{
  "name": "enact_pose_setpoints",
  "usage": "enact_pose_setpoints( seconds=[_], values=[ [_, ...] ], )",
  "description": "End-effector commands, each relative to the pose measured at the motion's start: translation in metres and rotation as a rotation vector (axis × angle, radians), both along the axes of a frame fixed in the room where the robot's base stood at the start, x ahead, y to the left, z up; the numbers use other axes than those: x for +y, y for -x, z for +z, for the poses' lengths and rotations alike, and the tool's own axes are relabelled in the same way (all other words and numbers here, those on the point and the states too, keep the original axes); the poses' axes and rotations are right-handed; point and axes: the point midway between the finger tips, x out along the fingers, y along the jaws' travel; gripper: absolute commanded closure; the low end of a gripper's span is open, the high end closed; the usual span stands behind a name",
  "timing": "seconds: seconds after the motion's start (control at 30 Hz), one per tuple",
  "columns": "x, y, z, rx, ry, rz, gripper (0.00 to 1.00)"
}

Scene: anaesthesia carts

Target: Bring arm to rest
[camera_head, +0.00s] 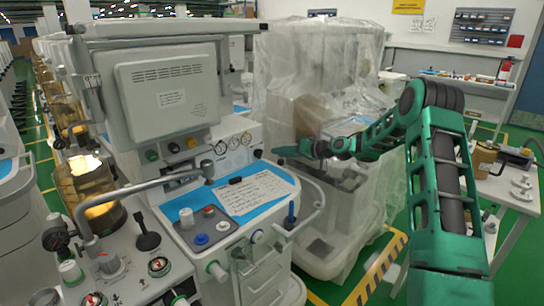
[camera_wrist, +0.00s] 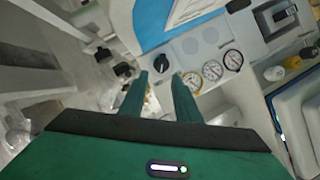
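My arm is green and dark grey and reaches in from the right in the head view. It bends at a high elbow and stretches left across the front of the plastic-wrapped cart. My gripper (camera_head: 278,151) ends just right of the near anaesthesia cart (camera_head: 240,265), above and behind its blue-topped work surface. The round white gauges (camera_wrist: 212,70) of the cart lie beyond the fingertips.
A monitor (camera_head: 165,90) stands on the near cart. A paper sheet (camera_head: 254,192) lies on the blue surface. A plastic-wrapped cart (camera_head: 340,220) stands behind my forearm. A side table (camera_head: 512,186) with small parts is at the right. Green floor shows between them.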

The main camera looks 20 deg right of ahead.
Motion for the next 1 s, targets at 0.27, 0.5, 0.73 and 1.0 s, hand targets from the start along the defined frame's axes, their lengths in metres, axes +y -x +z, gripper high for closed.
enact_pose_setpoints(
  seconds=[0.27, 0.5, 0.73, 1.0],
  values=[
    [-0.012, 0.013, 0.006, -0.001, 0.001, 0.0, 0.7],
    [-0.012, 0.014, 0.006, -0.001, 0.0, 0.001, 0.7],
    [-0.011, 0.015, 0.007, 0.005, 0.008, 0.003, 0.7],
    [-0.01, 0.06, 0.009, 0.141, 0.179, 0.008, 0.7]
  ],
)
